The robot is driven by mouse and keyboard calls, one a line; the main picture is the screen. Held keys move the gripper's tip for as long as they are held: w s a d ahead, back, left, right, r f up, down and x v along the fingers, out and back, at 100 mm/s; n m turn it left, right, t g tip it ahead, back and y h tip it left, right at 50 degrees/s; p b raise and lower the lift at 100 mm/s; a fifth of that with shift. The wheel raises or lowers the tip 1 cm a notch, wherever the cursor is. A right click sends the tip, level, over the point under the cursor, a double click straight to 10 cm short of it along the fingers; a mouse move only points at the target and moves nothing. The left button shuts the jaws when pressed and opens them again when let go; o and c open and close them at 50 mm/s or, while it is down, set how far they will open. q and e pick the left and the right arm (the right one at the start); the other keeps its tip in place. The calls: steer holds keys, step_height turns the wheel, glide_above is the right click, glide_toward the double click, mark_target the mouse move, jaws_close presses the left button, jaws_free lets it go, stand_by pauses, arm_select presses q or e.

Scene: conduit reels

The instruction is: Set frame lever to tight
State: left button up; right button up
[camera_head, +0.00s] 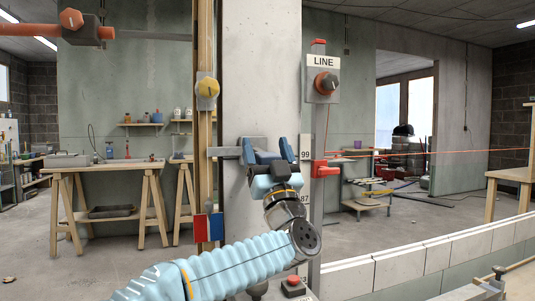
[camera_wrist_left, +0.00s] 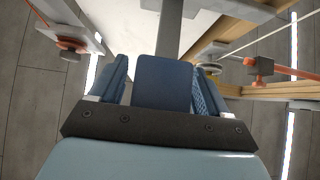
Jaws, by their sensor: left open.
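My left gripper (camera_head: 265,155) is raised in front of the concrete column, its blue fingers apart. In the left wrist view it (camera_wrist_left: 160,85) points at a grey bar (camera_wrist_left: 168,35) reaching away ahead. In the head view this grey bar (camera_head: 225,152) runs from beside the wooden frame (camera_head: 203,130) to behind the fingers. No part is labelled as the frame lever; I cannot tell whether this bar is it. A blue block shows between the fingers, and I cannot tell what it belongs to or whether anything touches. My right gripper is out of view.
A post to the right carries a LINE sign (camera_head: 323,62), a dark knob (camera_head: 326,84) and a red clamp (camera_head: 325,168). A yellow knob (camera_head: 207,88) sits on the wooden frame. A red button (camera_head: 292,284) is low beside my arm. A low block wall (camera_head: 410,262) runs right.

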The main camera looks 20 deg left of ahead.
arm_select(q)
steer(key=b+v, duration=0.3)
steer(key=v, duration=1.1)
steer(key=shift+r, duration=0.1)
